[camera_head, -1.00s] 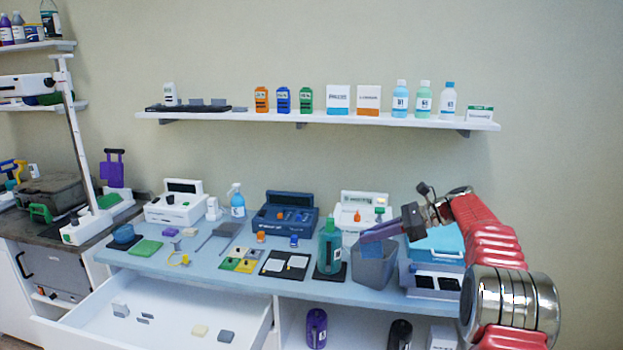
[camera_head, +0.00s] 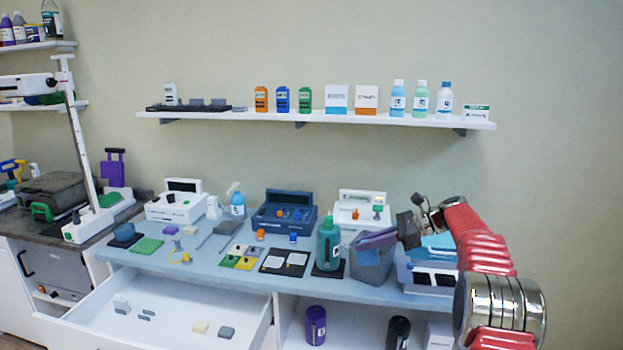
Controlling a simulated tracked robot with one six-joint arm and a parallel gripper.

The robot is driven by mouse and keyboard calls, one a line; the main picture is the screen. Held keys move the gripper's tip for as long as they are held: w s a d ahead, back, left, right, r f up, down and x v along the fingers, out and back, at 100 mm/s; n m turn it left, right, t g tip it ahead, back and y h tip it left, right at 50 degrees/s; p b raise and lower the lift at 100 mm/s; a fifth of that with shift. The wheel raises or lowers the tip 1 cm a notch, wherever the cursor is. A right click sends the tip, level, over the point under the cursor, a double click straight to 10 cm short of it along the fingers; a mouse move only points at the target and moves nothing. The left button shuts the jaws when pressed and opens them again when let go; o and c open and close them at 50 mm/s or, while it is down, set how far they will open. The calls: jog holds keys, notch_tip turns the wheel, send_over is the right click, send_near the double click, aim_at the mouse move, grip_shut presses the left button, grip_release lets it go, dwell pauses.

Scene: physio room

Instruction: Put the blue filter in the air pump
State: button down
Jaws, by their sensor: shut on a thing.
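My gripper (camera_head: 378,239) reaches in from the right and points left, above the grey bin. It is shut on a flat blue-violet piece, which looks like the blue filter; jaws and piece are hard to tell apart at this size. The piece is in the air, level with the bin's rim. A light-blue and white machine (camera_head: 443,246) with dark openings low on its front stands right of the bin, partly behind my arm. It may be the air pump; I cannot tell for sure.
The grey bin (camera_head: 371,270) stands below my gripper, with a green bottle (camera_head: 328,243) just left of it. A white device (camera_head: 350,207) and a dark-blue device (camera_head: 284,215) stand at the back. An open drawer (camera_head: 180,315) juts out at front left.

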jog(key=shift+a+f, duration=0.1)
jog(key=shift+f, duration=0.7)
jog(key=s+f+m+t+h, duration=0.2)
jog(key=s+f+m+t, duration=0.3)
jog(key=s+f, duration=1.6)
jog(key=shift+s+f, duration=0.15)
jog(key=shift+s, duration=0.8)
